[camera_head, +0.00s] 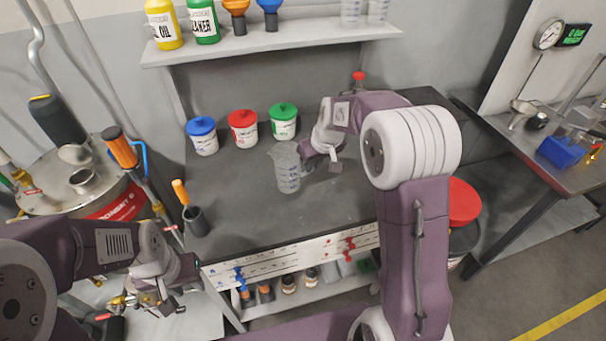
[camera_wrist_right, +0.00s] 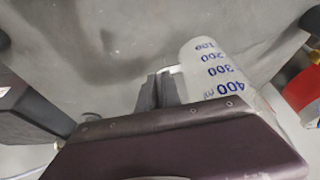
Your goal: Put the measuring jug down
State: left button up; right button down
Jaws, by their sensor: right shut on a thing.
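The clear measuring jug (camera_head: 287,172) with blue markings is upright over the front middle of the grey bench. In the head view I cannot tell whether its base touches the bench top. My right gripper (camera_head: 303,160) is shut on the jug from its right side.
Blue-lidded (camera_head: 202,136), red-lidded (camera_head: 243,128) and green-lidded (camera_head: 283,122) tubs stand behind the jug on the bench (camera_head: 240,205). Bench space left and in front of the jug is clear.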

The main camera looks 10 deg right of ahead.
jog(key=x, duration=0.4)
jog(key=w+a+x, duration=0.1)
jog(key=x, duration=0.2)
jog(key=shift+w+r, duration=0.1)
jog(key=shift+r, duration=0.1)
jog(key=shift+w+f, duration=0.1)
jog(key=shift+f, duration=0.1)
jog(key=shift+f, duration=0.2)
jog(key=c, duration=1.5)
grip_release()
jog(key=shift+r, duration=0.15)
